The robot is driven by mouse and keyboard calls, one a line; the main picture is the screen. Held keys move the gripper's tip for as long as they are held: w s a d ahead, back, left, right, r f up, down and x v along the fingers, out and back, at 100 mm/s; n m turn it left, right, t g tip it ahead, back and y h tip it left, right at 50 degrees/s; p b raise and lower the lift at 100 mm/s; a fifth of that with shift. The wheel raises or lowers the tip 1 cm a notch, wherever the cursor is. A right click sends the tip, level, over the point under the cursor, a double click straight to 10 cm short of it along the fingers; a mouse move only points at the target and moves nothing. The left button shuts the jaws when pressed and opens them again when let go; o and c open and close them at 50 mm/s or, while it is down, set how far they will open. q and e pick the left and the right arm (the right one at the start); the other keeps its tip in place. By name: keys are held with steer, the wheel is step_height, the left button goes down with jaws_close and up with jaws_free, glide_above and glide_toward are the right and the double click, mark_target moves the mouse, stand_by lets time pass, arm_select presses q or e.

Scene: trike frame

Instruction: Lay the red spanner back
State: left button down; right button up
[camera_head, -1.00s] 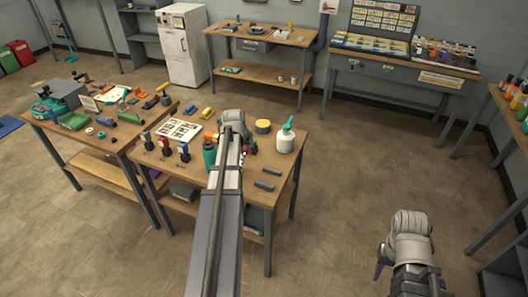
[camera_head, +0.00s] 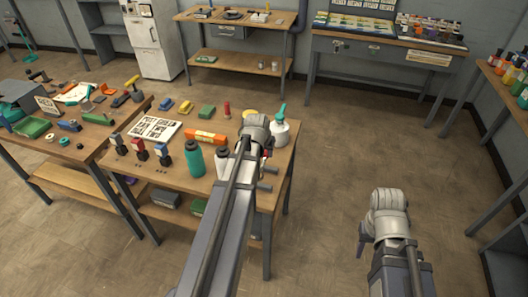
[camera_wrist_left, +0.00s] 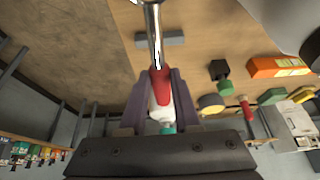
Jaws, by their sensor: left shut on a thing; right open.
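The red spanner shows in the left wrist view, with a red handle (camera_wrist_left: 160,80) and a bright metal shaft (camera_wrist_left: 154,28) that runs out of the top of the picture. My left gripper (camera_wrist_left: 160,88) is shut on the red handle. In the head view my left gripper (camera_head: 257,138) is over the right part of the near workbench (camera_head: 228,170), and its wrist hides most of the spanner. A grey bar (camera_wrist_left: 174,39) lies on the bench beyond the jaws, with the shaft crossing in front of it. My right gripper (camera_head: 366,238) is open and empty over the floor.
Two grey bars, one of them here (camera_head: 263,186), lie at the bench's right side. A white bottle (camera_head: 280,134) with a green top, a teal bottle (camera_head: 195,158) and an orange box (camera_head: 206,137) stand close to my left arm. Floor right of the bench is clear.

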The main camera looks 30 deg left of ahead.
mark_target(263, 161)
arm_select(q)
step_height(263, 161, down, 7)
steer(key=b, duration=0.7)
steer(key=shift+s+f, duration=0.1)
steer(key=shift+f, duration=0.05)
stand_by(0.5)
steer(key=c, duration=0.5)
jaws_free()
steer(key=shift+c, duration=0.2)
steer(key=p+v, duration=0.6)
steer(key=v, duration=0.2)
steer(key=shift+f+p, duration=0.1)
steer(key=shift+p, duration=0.3)
